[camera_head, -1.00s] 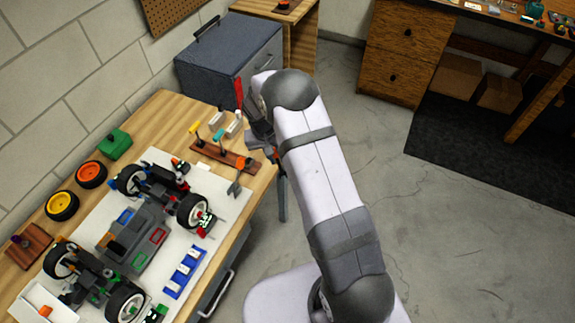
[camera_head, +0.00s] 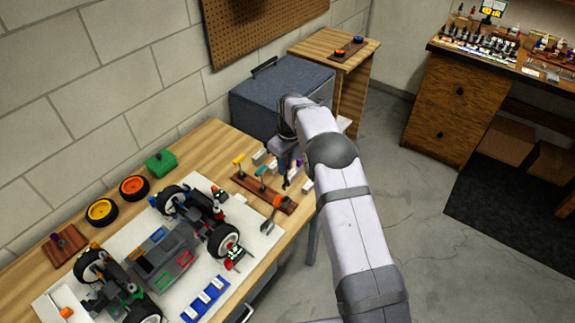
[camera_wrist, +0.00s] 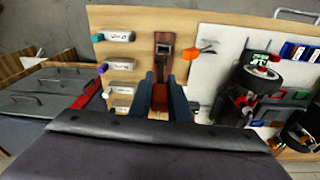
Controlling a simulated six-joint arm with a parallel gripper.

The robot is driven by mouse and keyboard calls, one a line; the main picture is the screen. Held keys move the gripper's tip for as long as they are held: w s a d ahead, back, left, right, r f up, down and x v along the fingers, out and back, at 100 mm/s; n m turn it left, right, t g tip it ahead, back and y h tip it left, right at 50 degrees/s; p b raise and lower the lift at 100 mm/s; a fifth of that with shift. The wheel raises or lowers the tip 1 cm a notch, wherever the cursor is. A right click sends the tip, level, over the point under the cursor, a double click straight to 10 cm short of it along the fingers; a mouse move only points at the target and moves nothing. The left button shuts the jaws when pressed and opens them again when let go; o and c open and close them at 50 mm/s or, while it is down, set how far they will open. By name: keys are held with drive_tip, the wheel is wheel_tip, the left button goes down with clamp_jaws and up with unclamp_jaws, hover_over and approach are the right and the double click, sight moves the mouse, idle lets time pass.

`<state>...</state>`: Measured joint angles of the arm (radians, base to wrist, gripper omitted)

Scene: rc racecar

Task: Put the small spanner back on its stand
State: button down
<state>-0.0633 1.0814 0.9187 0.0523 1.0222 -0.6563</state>
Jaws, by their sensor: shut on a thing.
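My gripper (camera_head: 289,178) is low over the far end of the work table, beside the brown wooden stand (camera_head: 240,180). In the wrist view my gripper (camera_wrist: 163,96) points along the stand, with its dark blue fingers on either side of a narrow red-brown piece, which seems to be the small spanner (camera_wrist: 160,97). A dark grey squarish part shows ahead of the fingers, over the stand (camera_wrist: 164,36). I cannot tell whether it belongs to the spanner or touches the stand. The head view hides the held piece behind my arm.
Yellow (camera_head: 238,160) and teal (camera_head: 261,171) handled tools stand by the stand. An orange-handled tool (camera_head: 281,200) lies at its near end. White labelled blocks (camera_wrist: 118,36) line one side. The car (camera_head: 168,250) sits on a white mat; a blue-grey cabinet (camera_head: 285,90) stands behind.

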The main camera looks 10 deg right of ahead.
sight(286, 182)
drive_tip(key=shift+n, duration=0.5)
drive_tip(key=shift+f, duration=0.2)
drive_tip(key=shift+f+b, duration=1.55)
drive_tip(key=shift+f, duration=0.9)
drive_tip(key=shift+f+b, duration=1.45)
drive_tip(key=shift+f, duration=0.5)
idle(0.7)
drive_tip(key=c, duration=1.6)
unclamp_jaws()
drive_tip(key=shift+o, duration=0.2)
drive_tip(key=shift+r, duration=0.1)
